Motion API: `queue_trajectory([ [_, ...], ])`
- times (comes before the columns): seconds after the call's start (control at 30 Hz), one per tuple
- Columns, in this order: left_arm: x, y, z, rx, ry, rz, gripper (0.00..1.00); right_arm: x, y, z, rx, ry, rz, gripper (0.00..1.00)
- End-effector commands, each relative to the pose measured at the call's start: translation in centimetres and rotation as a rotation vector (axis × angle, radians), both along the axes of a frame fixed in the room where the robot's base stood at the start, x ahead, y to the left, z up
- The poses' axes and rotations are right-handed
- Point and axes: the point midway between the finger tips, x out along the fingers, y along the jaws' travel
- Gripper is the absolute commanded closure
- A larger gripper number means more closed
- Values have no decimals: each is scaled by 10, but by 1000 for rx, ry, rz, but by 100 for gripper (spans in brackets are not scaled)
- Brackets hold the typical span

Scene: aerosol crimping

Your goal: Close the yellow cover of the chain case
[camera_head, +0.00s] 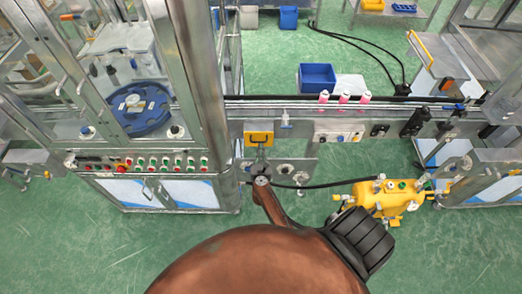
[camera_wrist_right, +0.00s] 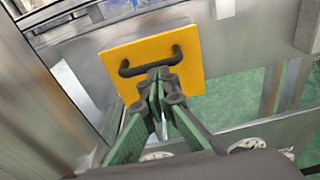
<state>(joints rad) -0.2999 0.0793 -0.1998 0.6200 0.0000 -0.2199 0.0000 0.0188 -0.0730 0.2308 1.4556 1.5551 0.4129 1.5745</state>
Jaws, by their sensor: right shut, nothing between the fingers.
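The yellow cover (camera_head: 259,138) is a small square plate on the grey front of the conveyor line, right of the glass cabinet. In the right wrist view the yellow cover (camera_wrist_right: 187,62) fills the upper middle and carries a dark bar handle (camera_wrist_right: 135,69). My right gripper (camera_head: 261,153) is in front of the cover, low at its middle. In the wrist view my right gripper (camera_wrist_right: 159,76) has its fingertips together at the handle, with nothing held between them. I cannot tell whether the tips touch the handle, nor how far the cover stands from its case. My left gripper is not in view.
A glass cabinet (camera_head: 190,75) with a blue round fixture (camera_head: 146,112) stands at the left. Several pink-capped cans (camera_head: 343,98) stand on the conveyor. A yellow machine unit (camera_head: 385,198) sits at the lower right. A blue bin (camera_head: 317,77) is behind the conveyor.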

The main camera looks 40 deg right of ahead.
Motion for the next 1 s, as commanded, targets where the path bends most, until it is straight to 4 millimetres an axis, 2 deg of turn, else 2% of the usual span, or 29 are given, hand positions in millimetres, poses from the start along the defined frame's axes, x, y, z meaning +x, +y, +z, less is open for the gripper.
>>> queue_trajectory([
  [0.73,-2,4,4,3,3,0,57,2,-2,3,2,1,-1,100],
  [0.87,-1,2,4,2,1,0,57,2,-2,12,5,0,-3,100],
  [1.0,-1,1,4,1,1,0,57,2,-3,30,2,-4,-4,100],
])
